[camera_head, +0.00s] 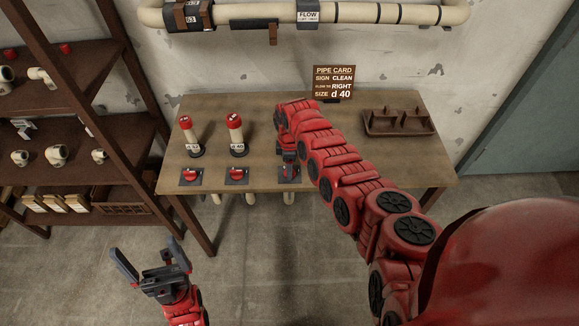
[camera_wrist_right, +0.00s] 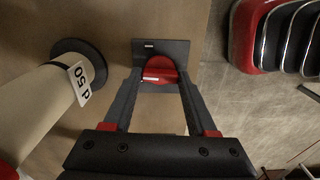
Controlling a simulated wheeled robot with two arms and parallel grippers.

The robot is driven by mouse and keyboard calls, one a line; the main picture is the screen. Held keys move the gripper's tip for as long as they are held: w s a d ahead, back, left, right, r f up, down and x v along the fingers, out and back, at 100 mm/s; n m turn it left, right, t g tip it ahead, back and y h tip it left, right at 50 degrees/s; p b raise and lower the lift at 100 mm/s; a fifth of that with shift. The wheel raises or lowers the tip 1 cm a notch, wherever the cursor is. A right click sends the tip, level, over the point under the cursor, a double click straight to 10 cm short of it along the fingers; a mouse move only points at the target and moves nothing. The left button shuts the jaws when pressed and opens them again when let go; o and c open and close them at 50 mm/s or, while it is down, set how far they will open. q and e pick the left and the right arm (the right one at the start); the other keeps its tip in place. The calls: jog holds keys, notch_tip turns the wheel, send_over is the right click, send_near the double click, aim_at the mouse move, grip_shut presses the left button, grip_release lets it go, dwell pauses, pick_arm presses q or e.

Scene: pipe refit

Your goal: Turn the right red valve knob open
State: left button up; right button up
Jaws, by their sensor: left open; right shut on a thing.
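The right red valve knob (camera_wrist_right: 160,69) sits on a dark square plate (camera_wrist_right: 184,50) at the table's front edge. It shows between the two fingers of my right gripper (camera_wrist_right: 160,78) in the wrist view, and the gripper is shut on it. In the head view my right gripper (camera_head: 289,164) reaches down over this knob and mostly hides it. My left gripper (camera_head: 148,264) is open and empty, low in front of the table. The middle red knob (camera_head: 237,174) and the left red knob (camera_head: 190,175) sit on their own plates.
Red-capped pipes stand behind the knobs, one labelled d 40 (camera_head: 236,135). A pipe labelled d 50 (camera_wrist_right: 45,100) is close beside my right gripper. A sign (camera_head: 334,83) and brown tray (camera_head: 398,122) are at the back. A shelf (camera_head: 75,120) stands left.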

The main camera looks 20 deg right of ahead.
jog(key=m, duration=0.3)
jog(key=shift+f+m+b, duration=0.1)
jog(key=shift+m+b, duration=0.3)
jog(key=m+b, duration=0.1)
jog(key=m, duration=0.1)
jog(key=shift+m, duration=0.3)
jog(key=m+b, duration=0.4)
jog(key=m, duration=0.1)
jog(key=m+b, duration=0.1)
jog(key=m, duration=0.2)
jog(key=shift+m+b, duration=0.3)
jog(key=shift+b, duration=0.1)
jog(key=shift+m+b, duration=0.45)
jog(key=shift+m, duration=0.65)
jog(key=o, duration=1.4)
jog(key=shift+c, duration=0.2)
